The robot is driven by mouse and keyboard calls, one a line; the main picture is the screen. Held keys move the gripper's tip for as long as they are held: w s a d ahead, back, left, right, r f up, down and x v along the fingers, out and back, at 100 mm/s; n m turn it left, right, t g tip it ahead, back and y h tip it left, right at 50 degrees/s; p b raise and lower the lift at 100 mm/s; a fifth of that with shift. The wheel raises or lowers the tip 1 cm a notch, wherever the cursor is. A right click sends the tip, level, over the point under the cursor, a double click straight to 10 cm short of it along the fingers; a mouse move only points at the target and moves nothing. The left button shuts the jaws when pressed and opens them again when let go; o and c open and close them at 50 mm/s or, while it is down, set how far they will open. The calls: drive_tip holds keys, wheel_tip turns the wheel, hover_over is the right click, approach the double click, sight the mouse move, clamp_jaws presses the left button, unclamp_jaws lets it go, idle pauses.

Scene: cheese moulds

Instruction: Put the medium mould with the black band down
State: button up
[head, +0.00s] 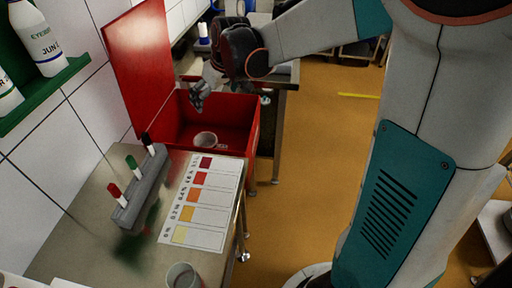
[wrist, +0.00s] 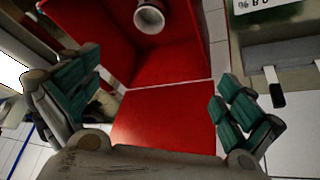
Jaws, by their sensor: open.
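A pale round mould (head: 206,139) lies inside the open red box (head: 250,126). It also shows in the wrist view (wrist: 150,17) at the top, with its open end in sight. I cannot make out a black band or its size class. A second pale cup-like mould (head: 184,274) stands at the near edge of the metal table. My gripper (head: 201,95) is above the red box, apart from the mould. In the wrist view its fingers (wrist: 156,92) are spread wide with nothing between them.
The box's red lid (head: 150,62) stands open against the tiled wall. A grey holder (head: 143,188) with several coloured markers and a colour chart (head: 203,202) lie on the metal table (head: 84,238). A green shelf (head: 45,94) with bottles is at the upper left.

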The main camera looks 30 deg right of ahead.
drive_tip(key=s+r+m+t+h, duration=0.1)
drive_tip(key=s+r+m+t, duration=0.1)
drive_tip(key=s, duration=2.5)
drive_tip(key=shift+s+r+m, duration=0.25)
drive_tip(key=shift+r+m, duration=0.25)
drive_tip(key=shift+m, duration=0.3)
drive_tip(key=shift+a, duration=0.1)
